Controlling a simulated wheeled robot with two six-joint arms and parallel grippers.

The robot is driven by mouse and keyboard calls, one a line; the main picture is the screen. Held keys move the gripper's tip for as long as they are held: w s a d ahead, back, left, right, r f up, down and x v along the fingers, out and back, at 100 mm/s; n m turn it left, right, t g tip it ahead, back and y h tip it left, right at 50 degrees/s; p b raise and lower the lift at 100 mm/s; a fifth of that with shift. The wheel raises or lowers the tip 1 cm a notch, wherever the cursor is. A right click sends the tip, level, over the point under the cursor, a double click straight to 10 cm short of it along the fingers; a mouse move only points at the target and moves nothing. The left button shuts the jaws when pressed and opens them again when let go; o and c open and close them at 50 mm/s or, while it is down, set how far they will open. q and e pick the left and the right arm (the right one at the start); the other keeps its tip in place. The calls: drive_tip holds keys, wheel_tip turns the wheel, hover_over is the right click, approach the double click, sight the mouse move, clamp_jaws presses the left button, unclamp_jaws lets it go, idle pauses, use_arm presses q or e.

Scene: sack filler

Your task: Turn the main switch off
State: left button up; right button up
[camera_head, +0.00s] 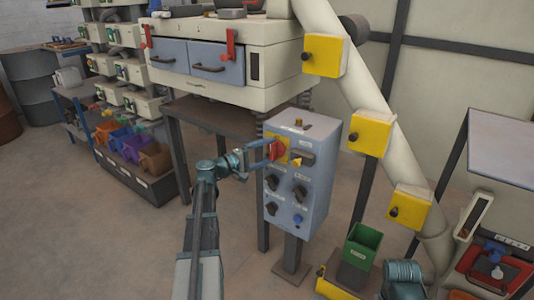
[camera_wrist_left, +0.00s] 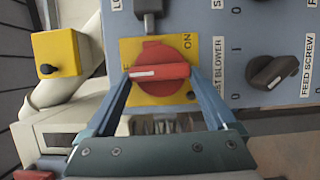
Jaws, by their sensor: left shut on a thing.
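The main switch (camera_head: 278,151) is a red knob on a yellow plate, at the upper left of the blue-grey control box (camera_head: 311,180). In the left wrist view the red knob (camera_wrist_left: 160,72) has a white mark at the left end of its handle. The word ON stands at the plate's upper right there; the label at the left is mostly hidden by a finger. My left gripper (camera_head: 268,147) is shut on this knob, with blue fingers (camera_wrist_left: 159,80) at both ends of the handle. My right gripper is not in view.
Other black knobs (camera_head: 271,183) share the panel, and the feed screw knob (camera_wrist_left: 271,72) is close by. A sloping pipe (camera_head: 375,95) with yellow boxes stands right of the box. A green bin (camera_head: 363,244) is at lower right. The floor at lower left is mostly clear.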

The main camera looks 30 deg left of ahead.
use_arm(q)
drive_tip(key=o, duration=1.1)
drive_tip(key=shift+c, duration=0.2)
drive_tip(key=v, duration=1.4)
drive_tip(key=shift+f, duration=0.1)
